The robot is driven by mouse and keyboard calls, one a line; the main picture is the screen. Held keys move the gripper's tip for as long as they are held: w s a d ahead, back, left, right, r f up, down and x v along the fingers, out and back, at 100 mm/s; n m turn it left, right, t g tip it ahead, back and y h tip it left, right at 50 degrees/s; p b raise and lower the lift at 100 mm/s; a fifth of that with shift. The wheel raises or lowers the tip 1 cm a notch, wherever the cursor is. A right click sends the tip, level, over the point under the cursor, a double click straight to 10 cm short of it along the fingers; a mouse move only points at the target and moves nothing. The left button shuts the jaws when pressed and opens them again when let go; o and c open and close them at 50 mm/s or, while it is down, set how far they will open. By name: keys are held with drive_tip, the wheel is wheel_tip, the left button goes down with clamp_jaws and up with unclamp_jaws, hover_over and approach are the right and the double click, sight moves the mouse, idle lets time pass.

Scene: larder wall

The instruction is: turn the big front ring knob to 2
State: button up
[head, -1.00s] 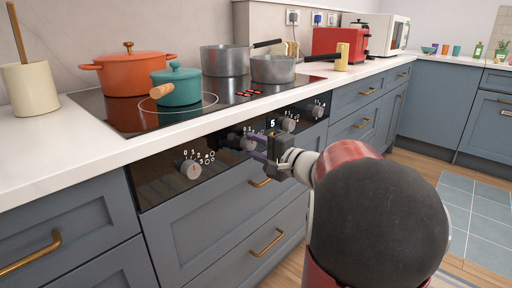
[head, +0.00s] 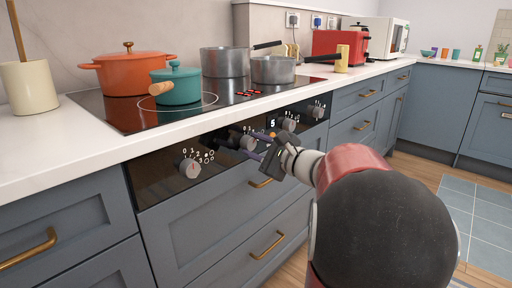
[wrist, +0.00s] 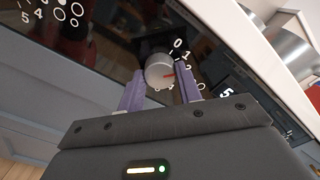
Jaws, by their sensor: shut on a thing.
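The ring knob (wrist: 159,71) is a round silver-grey knob with a red mark on the black control panel; it also shows in the head view (head: 248,143). My gripper (wrist: 160,84) has one purple finger on each side of it and is shut on it. In the wrist view the red mark points right, toward the right finger. The digits 0 and 1 show above right of the knob. The digits beyond them are partly behind the finger, so I cannot read the exact setting. My gripper (head: 247,147) looks tilted in the head view.
Other knobs sit on the panel: one to the left (head: 190,168) and two to the right (head: 288,124), (head: 317,112). A display (head: 272,124) reads 5. The hob above holds an orange pot (head: 128,75), a teal pot (head: 176,88) and steel pans (head: 225,61). Drawers with brass handles (head: 267,243) lie below.

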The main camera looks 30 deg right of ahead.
drive_tip(key=shift+m+p, duration=0.3)
drive_tip(key=shift+m, duration=1.3)
drive_tip(key=shift+f, duration=0.1)
drive_tip(key=o, duration=1)
drive_tip(key=v, duration=0.8)
